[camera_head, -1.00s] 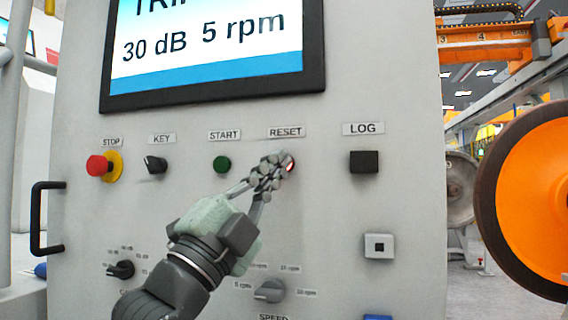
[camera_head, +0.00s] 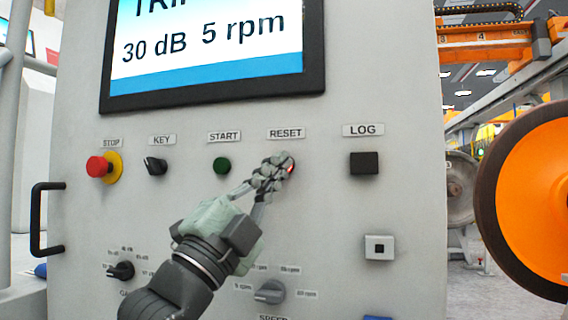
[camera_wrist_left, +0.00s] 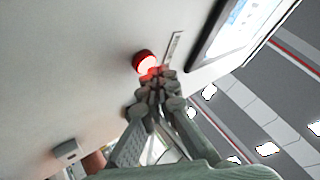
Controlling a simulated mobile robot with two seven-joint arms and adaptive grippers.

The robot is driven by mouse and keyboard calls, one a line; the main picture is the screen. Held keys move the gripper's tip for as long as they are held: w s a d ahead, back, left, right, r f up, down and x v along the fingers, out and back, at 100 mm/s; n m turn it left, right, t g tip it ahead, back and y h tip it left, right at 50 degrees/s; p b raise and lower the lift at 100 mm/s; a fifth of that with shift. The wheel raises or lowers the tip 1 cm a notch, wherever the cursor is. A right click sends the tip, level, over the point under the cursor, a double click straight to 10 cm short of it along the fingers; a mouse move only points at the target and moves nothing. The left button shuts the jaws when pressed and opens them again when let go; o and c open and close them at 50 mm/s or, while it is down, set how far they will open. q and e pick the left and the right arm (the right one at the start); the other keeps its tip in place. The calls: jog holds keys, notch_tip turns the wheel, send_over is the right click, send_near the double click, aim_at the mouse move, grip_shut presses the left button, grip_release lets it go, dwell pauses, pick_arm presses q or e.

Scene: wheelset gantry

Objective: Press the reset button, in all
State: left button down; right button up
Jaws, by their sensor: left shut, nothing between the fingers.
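The reset button (camera_head: 290,165) is a small red, lit button under the RESET label (camera_head: 286,133) on the grey panel. My left gripper (camera_head: 272,172) is shut and empty, and its fingertips cover most of the button in the head view. In the left wrist view the button (camera_wrist_left: 146,63) glows red just beyond the closed fingertips (camera_wrist_left: 157,84). Whether the tips touch it I cannot tell. My right gripper is not in view.
On the panel are a red stop button (camera_head: 98,166), a key switch (camera_head: 154,165), a green start button (camera_head: 222,165), a black log button (camera_head: 364,162) and a speed knob (camera_head: 270,291). A screen (camera_head: 212,50) is above. An orange wheel (camera_head: 535,200) stands at right.

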pick_arm(q)
jog(key=shift+w+d, duration=0.15)
jog(key=shift+w, duration=0.35)
dwell(0.7)
dwell(0.3)
jog(key=shift+s+a, duration=0.25)
jog(key=shift+s, duration=0.55)
jog(key=shift+p, duration=0.3)
jog(key=s, duration=0.1)
jog(key=s+a, duration=0.1)
jog(key=s, duration=0.2)
jog(key=shift+s+a+p, duration=0.3)
jog(key=shift+s+p, duration=0.1)
